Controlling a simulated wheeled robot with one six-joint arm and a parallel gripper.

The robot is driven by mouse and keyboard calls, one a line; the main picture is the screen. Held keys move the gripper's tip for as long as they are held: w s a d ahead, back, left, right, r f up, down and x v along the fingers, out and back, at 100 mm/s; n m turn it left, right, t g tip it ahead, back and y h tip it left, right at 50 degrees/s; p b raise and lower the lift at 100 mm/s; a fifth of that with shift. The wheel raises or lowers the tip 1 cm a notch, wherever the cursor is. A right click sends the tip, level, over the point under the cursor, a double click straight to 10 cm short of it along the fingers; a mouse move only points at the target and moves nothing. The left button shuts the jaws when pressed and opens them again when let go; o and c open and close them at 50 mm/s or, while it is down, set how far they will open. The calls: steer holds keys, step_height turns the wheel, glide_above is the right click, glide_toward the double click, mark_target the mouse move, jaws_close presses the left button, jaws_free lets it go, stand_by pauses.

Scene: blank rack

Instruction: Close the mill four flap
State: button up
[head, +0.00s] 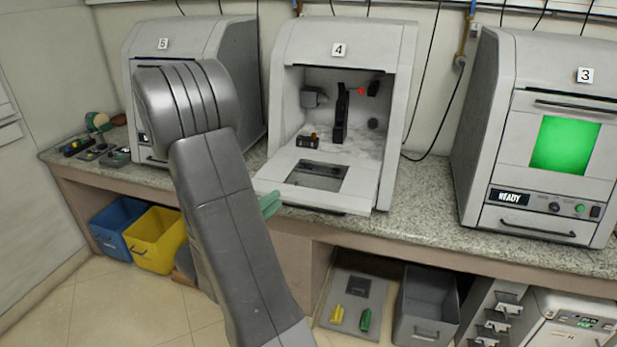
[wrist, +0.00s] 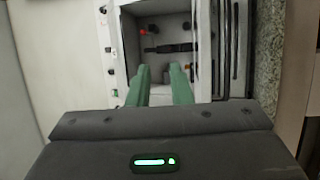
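Mill four (head: 380,42), a light grey cabinet labelled 4, stands on the counter in the middle of the head view. Its flap (head: 361,188) is open, folded down toward the front, with a dark window in it. The white interior shows a dark upright fixture (head: 341,115) and a small red part. My gripper's green fingertip (head: 270,204) shows at the flap's left front corner; my arm hides the rest. In the wrist view, my gripper (wrist: 160,78) has two green fingers apart with nothing between them, pointing toward the mill's open interior (wrist: 160,28). I cannot tell whether they touch the flap.
Mill 5 (head: 232,70) stands at left, partly behind my arm. Mill 3 (head: 500,120), with a green window and READY display, stands at right. Bare counter (head: 425,180) lies between mills 4 and 3. Blue (head: 112,225) and yellow (head: 158,240) bins sit below.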

steer(key=r+p, duration=0.2)
steer(key=p, duration=0.2)
glide_above(307, 196)
steer(key=shift+d+f, duration=0.1)
steer(key=shift+f, duration=0.15)
jaws_close()
stand_by(0.7)
stand_by(0.6)
jaws_free()
steer(key=b+v, duration=0.4)
steer(key=v, duration=0.9)
steer(key=shift+s+a, duration=0.25)
steer(key=shift+a, duration=0.1)
